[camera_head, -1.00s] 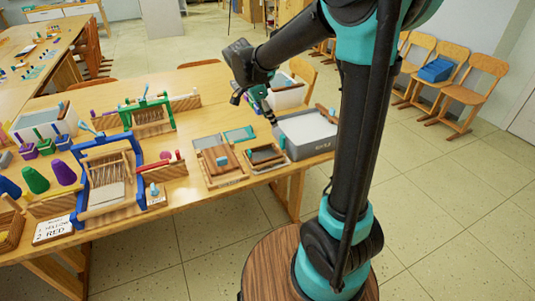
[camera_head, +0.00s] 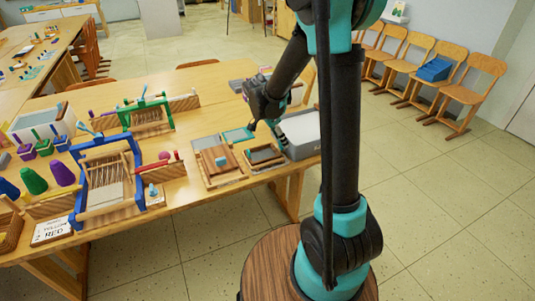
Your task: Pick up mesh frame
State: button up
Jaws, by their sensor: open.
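Small flat frames lie on the near right part of the wooden table. A wooden frame with a dark mesh-like panel (camera_head: 265,155) lies nearest the grey tub. A teal-rimmed flat frame (camera_head: 238,135) lies behind it, a little left. I cannot tell for sure which one is the mesh frame. My gripper (camera_head: 267,131) is open and points down above and just behind the dark-panelled frame, beside the tub. It seems to hold nothing, and I cannot see any contact. The arm hides part of the tub.
The grey tub (camera_head: 297,151) stands by the table's right end. Chairs (camera_head: 433,73) line the right wall.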

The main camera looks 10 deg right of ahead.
jog(key=shift+c, duration=0.4)
grip_shut()
jog(key=shift+r, duration=0.1)
